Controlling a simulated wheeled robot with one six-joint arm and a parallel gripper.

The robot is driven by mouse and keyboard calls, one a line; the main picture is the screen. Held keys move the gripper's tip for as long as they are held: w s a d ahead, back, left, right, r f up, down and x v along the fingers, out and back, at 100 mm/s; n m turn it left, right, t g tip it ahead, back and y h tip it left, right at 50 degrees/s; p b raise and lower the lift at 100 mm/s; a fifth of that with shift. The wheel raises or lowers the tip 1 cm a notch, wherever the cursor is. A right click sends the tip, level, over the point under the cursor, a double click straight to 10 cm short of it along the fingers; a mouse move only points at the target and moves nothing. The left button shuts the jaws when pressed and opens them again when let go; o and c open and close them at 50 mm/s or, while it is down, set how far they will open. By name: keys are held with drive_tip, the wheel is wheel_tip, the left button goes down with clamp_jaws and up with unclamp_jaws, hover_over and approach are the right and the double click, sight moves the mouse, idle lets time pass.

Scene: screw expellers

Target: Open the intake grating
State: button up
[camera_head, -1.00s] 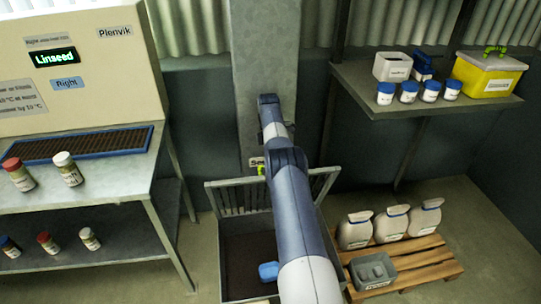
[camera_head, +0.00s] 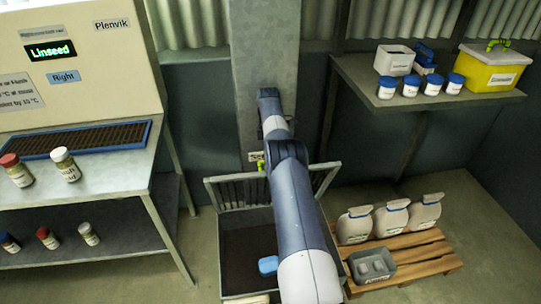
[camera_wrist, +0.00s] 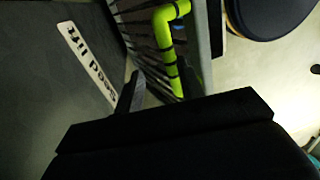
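The intake grating (camera_head: 232,191) is a grey barred frame that stands raised and tilted at the back of the open seed pit (camera_head: 237,237). Its green handle (camera_head: 261,164) shows small beside my arm in the head view. In the wrist view the bent green handle (camera_wrist: 163,28) sits close in front of my gripper (camera_wrist: 132,92), against the grating's bars (camera_wrist: 140,35). A dark finger shows just below and left of the handle, apart from it as far as I see. My arm hides the gripper in the head view, and its opening is unclear.
A blue scoop (camera_head: 268,265) lies in the pit. A pallet (camera_head: 428,258) with white jugs and a grey tray (camera_head: 372,268) stands to the right. A machine bench (camera_head: 110,185) is at left. A shelf (camera_head: 425,107) with jars and a yellow tub hangs at upper right.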

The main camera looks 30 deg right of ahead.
wheel_tip(320, 180, up, 8)
drive_tip(key=p, duration=0.2)
drive_tip(key=shift+p, duration=0.3)
drive_tip(key=shift+s, duration=0.1)
wheel_tip(320, 180, down, 11)
drive_tip(key=b, duration=0.2)
drive_tip(key=shift+w+b, duration=0.2)
drive_tip(key=shift+b, duration=0.15)
